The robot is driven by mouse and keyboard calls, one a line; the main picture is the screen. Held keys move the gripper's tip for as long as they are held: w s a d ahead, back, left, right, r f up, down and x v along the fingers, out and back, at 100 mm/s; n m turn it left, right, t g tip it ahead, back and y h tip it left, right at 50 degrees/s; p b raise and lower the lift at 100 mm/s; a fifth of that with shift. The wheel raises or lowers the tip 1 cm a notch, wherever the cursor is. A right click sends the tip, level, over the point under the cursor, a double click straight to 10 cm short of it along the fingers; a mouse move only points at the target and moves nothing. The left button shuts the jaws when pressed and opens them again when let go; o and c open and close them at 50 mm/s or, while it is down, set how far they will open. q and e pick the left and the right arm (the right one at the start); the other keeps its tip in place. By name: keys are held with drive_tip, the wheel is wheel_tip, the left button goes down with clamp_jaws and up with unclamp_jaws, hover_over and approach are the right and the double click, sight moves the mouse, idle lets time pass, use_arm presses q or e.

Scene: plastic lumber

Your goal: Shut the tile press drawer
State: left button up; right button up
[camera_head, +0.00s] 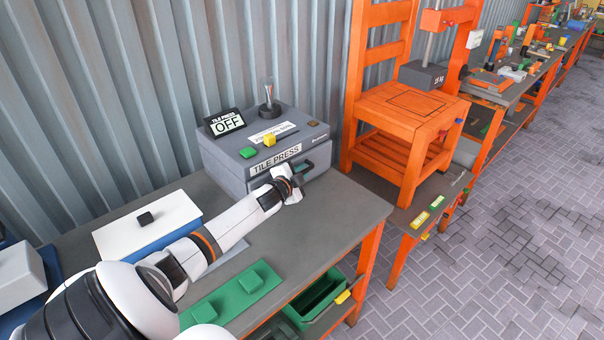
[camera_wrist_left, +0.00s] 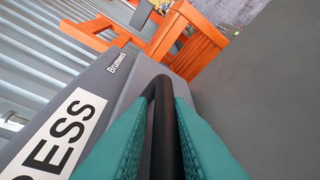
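The tile press (camera_head: 225,165) is a grey box with a "TILE PRESS" label, standing on the workbench against the corrugated wall. Its front label also shows in the left wrist view (camera_wrist_left: 62,135). My left gripper (camera_head: 302,169) is at the front of the press, under the label. In the left wrist view its teal fingers (camera_wrist_left: 162,135) lie close on both sides of the black drawer handle (camera_wrist_left: 162,110), shut on it. My arm hides most of the drawer front, so I cannot tell how far out the drawer is. My right gripper is not in view.
A sign reading "OFF" (camera_head: 228,123) stands on the press. A white-topped block (camera_head: 165,225) and a green plate (camera_head: 230,298) lie on the workbench (camera_head: 335,215). A green bin (camera_head: 318,298) sits below. An orange frame (camera_head: 400,120) stands to the right.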

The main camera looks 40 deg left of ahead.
use_arm(q)
drive_tip(key=shift+o, duration=1.4)
drive_tip(key=shift+a, duration=0.2)
drive_tip(key=shift+s+d, duration=0.1)
drive_tip(key=shift+s+d, duration=0.1)
drive_tip(key=shift+s, duration=0.15)
drive_tip(key=b+v, duration=0.1)
drive_tip(key=v, duration=1)
drive_tip(key=shift+s, duration=0.15)
